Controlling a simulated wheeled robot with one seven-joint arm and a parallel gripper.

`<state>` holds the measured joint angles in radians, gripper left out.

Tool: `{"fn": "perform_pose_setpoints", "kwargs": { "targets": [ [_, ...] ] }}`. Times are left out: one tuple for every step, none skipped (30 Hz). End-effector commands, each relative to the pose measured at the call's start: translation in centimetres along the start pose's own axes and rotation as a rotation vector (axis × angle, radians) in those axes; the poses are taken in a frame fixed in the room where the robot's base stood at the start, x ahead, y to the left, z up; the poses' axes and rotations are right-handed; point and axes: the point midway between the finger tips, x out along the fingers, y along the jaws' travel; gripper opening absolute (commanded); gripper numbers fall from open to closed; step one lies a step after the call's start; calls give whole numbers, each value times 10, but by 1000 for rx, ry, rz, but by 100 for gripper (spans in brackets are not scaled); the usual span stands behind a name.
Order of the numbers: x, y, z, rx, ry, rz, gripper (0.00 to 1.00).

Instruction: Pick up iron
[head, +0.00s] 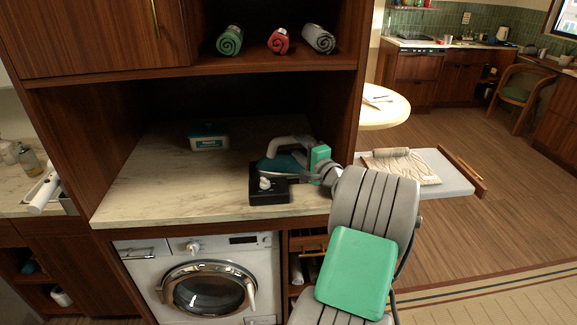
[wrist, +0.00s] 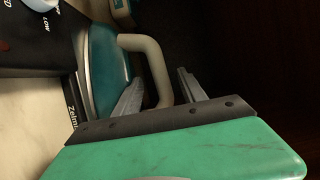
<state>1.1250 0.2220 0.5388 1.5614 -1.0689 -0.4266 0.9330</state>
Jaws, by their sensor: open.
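The iron has a teal body (head: 282,164) and a cream handle (head: 287,143). It sits on the counter inside the wooden alcove, behind and beside a black appliance. In the wrist view, its teal side (wrist: 108,75) and curved cream handle (wrist: 158,70) are close to the jaws. My gripper (wrist: 160,82) is open, its two grey fingers apart, with part of the handle appearing between them. I cannot tell whether either finger touches it. In the head view, my green gripper body and wrist hide the iron's right end.
A black appliance (head: 268,192) with a pale dial stands at the counter's front, close to the iron. A teal-and-white tub (head: 208,137) stands farther back left. The alcove's right wall is close to my gripper. The counter's left part (head: 135,195) is clear. Rolled towels lie on the shelf above.

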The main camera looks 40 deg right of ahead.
Motion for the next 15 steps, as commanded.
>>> {"fn": "perform_pose_setpoints", "kwargs": {
  "targets": [
    [8, -2, 3, 1, -4, 2, 49],
    [12, -3, 3, 0, -3, 2, 49],
    [19, -3, 5, 1, -4, 2, 49],
    [25, -3, 6, 1, -5, 3, 49],
    [31, -3, 7, 0, -4, 4, 49],
    [38, -2, 8, -1, -5, 3, 49],
    [43, -2, 7, -2, -3, 3, 49],
    [47, -1, 7, -2, -3, 3, 49],
    [51, -1, 7, -2, -3, 2, 49],
    [53, 0, 7, -2, -2, 2, 49],
    [54, 0, 6, -2, -2, 2, 49],
    [54, 1, 6, -3, -1, 2, 49],
    [54, 1, 6, -3, -1, 3, 49],
    [54, 1, 6, -3, 0, 3, 49],
    [53, 1, 6, -3, -1, 3, 49]
  ]
}}
